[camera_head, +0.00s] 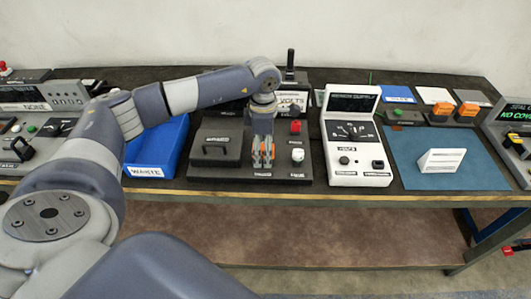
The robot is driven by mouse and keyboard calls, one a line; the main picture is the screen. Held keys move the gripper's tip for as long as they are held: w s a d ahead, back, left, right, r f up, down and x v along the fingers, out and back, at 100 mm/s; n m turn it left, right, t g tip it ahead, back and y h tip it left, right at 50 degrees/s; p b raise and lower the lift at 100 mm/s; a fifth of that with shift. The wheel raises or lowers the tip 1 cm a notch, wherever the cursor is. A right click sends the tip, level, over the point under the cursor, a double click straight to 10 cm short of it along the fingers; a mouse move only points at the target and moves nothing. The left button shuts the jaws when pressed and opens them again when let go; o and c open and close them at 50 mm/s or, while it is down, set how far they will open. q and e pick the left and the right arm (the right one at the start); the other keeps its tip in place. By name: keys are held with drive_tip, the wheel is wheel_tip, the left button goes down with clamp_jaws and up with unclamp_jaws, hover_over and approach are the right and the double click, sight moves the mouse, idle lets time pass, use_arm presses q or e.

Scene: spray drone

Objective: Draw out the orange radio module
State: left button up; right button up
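My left arm reaches in from the left, and its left gripper (263,142) points straight down over a dark panel (230,176). Small orange parts (264,159) show right at its fingertips; I cannot tell whether they are touched or held. The finger gap is too small to read. Two other orange modules stand on dark holders at the back right, one on the left (442,108) and one on the right (468,109). I cannot tell which orange part is the radio module. My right gripper is out of view.
A blue bin (152,152) labelled waste is left of the panel. A grey box (217,141) and a white knob (298,155) sit on the panel beside the gripper. A white tester (358,178) stands to its right. The blue mat (480,178) holds a white slotted block (441,160).

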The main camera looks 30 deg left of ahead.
sight(263, 146)
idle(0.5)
use_arm(q)
clamp_jaws()
idle(0.3)
drive_tip(key=shift+r, duration=0.1)
drive_tip(key=shift+r+p, duration=0.6)
drive_tip(key=shift+r, duration=0.6)
drive_tip(key=shift+r+p, duration=0.75)
drive_tip(key=shift+r, duration=0.95)
